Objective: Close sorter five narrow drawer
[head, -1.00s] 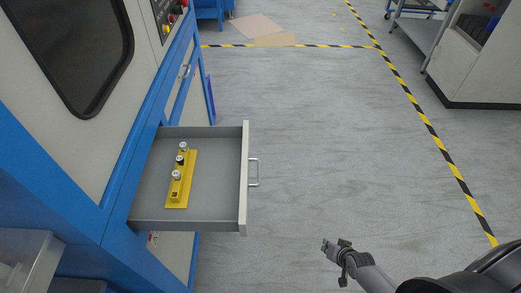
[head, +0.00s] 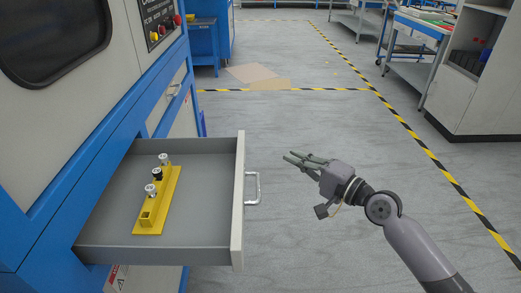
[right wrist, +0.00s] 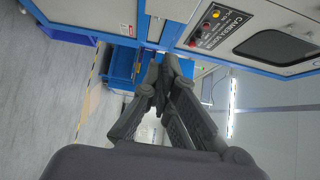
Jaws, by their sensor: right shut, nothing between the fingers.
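The grey drawer (head: 238,205) is pulled out of the blue and white machine at the left in the head view. Its front panel carries a silver handle (head: 256,188). A yellow holder (head: 163,203) with several small cylindrical pieces lies inside it. My right gripper (head: 292,156) is to the right of the drawer front, apart from the handle and a little farther back, fingers pointing left. It is shut and empty. Its fingers also show in the right wrist view (right wrist: 160,75), pointing toward the machine. My left gripper is not in view.
The blue and white machine (head: 60,160) fills the left side. A cabinet (head: 485,90) and a cart (head: 418,60) stand at the back right. A flat brown sheet (head: 255,76) lies on the floor.

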